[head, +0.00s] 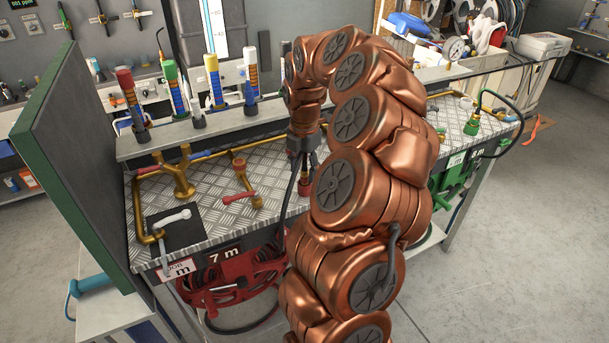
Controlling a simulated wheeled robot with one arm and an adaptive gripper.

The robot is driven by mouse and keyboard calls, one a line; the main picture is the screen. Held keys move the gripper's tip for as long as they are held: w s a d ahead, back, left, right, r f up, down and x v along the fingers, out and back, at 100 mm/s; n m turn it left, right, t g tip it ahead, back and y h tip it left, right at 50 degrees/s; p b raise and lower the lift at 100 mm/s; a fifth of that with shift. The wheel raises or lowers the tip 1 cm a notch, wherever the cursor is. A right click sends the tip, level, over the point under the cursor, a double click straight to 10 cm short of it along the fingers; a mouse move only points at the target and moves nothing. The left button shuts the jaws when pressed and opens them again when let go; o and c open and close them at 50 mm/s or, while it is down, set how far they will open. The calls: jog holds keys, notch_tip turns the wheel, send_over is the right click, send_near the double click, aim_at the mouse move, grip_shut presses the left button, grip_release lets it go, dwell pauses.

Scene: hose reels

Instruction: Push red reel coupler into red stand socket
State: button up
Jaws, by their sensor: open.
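My gripper (303,160) points down over the checkered metal bench top, its dark fingers open around or just above a small red piece (304,188). The piece stands at the bench's front part, partly hidden by my arm. I cannot tell whether it is the red coupler, the red stand socket, or both together. A dark hose (287,200) rises from the front edge beside the fingers. The red reel (240,280) hangs under the bench by a "7 m" label, its right side hidden by my arm.
Brass pipes (183,178) and a red-handled valve (240,197) stand to the left. A green coupler (472,126) with a looped hose is at the right end. Color-topped cylinders (213,82) line the back shelf. A dark green-edged panel (80,140) stands left.

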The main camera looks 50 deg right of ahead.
jog(key=shift+f, duration=0.85)
jog(key=shift+c, duration=0.4)
grip_shut()
